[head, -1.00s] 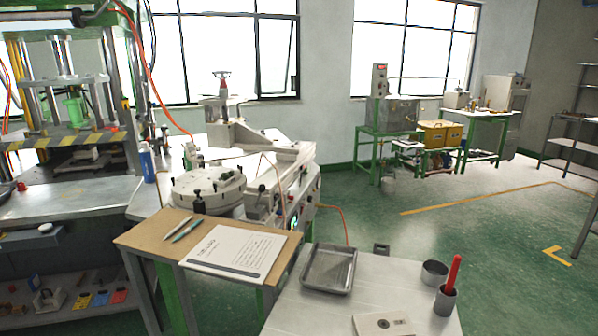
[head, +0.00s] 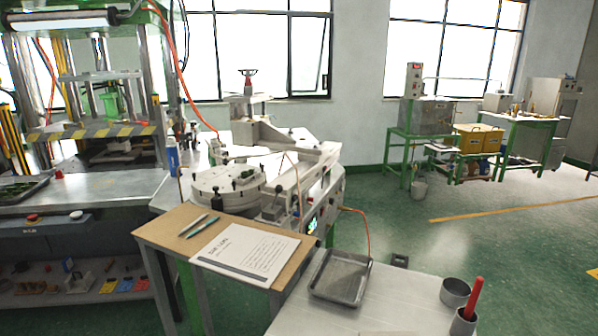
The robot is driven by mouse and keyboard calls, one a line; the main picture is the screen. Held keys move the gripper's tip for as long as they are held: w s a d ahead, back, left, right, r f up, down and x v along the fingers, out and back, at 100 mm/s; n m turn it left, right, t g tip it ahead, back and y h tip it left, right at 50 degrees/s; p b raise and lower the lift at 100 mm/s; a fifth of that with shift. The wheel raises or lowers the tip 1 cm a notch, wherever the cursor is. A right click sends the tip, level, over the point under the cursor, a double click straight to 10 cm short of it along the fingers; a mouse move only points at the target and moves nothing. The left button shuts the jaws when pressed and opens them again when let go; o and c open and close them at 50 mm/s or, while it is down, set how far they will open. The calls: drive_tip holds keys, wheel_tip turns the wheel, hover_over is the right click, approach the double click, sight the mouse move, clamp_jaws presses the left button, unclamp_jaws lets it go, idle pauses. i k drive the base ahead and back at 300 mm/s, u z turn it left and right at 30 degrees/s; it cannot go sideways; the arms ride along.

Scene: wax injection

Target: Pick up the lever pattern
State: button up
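I cannot make out a lever pattern in the head view. Dark green shapes lie in a dark tray (head: 38,194) at the left edge, on the press bench, but they are too small to tell what they are. A grey metal tray (head: 340,300) on the near light table looks empty. My gripper is not in view.
A wooden-topped stand (head: 163,238) holds a paper sheet (head: 245,250) and two pens. Behind it is a white machine with a round table (head: 225,185). The near table (head: 405,305) holds a cup (head: 455,292) and a red-handled tool (head: 474,297). Green floor (head: 430,235) is open at right.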

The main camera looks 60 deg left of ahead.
sight(245, 174)
drive_tip(key=i, duration=3.4)
drive_tip(key=u, duration=3.1)
drive_tip(key=i, duration=0.95)
drive_tip(key=u, duration=0.25)
